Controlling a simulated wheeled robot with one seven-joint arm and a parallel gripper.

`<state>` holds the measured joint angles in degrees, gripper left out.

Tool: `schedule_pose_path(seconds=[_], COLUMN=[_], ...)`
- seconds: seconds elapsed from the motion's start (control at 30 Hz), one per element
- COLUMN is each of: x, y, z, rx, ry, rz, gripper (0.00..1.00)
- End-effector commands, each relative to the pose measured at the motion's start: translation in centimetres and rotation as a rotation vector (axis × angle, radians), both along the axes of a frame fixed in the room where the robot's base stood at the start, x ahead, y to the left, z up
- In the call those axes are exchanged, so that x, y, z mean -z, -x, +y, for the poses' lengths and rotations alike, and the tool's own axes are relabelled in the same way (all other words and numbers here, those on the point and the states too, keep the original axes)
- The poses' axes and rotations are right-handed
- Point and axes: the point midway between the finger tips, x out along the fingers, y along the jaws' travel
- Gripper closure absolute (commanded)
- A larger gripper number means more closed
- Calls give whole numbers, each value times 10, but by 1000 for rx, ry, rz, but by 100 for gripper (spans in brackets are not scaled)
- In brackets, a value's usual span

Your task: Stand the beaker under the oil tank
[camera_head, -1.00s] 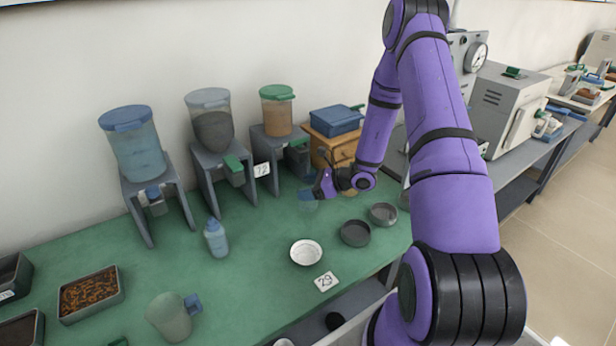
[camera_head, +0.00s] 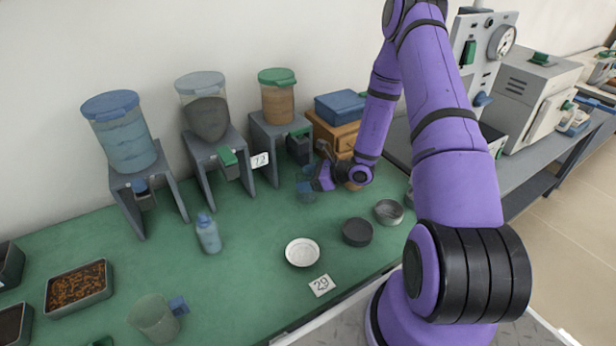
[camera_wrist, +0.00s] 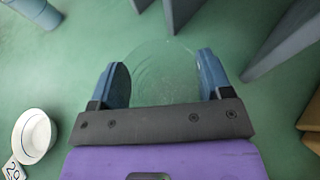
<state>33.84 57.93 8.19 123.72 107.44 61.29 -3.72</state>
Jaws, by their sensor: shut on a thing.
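My gripper (camera_head: 316,183) is shut on a clear glass beaker (camera_head: 305,196), held upright or nearly so. In the wrist view the beaker (camera_wrist: 163,70) is a faint round outline between the two blue fingers (camera_wrist: 162,84). The tank with amber contents and a green lid (camera_head: 277,98), which looks like the oil tank, sits on a grey stand with a dark tap (camera_head: 299,148). The beaker is in front of this stand, slightly right of the tap in the head view and not under it. I cannot tell whether its base touches the table.
A blue-liquid tank (camera_head: 122,135) and a grey-filled tank (camera_head: 208,115) stand to the left. A blue bottle (camera_head: 208,234), white bowl (camera_head: 302,252), dark dish (camera_head: 357,232) and jug (camera_head: 153,318) are on the green table. The stand's legs flank the space below the tap.

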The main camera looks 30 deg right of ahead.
Motion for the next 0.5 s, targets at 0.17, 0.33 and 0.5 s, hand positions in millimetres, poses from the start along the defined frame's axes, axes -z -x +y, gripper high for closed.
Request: schedule_pose_path(seconds=[0.17,0.33,0.5], x=[1,3,3], y=[0,0,0], z=[0,0,0], rx=[0,0,0], ry=[0,0,0], rz=[0,0,0], gripper=[56,9,2])
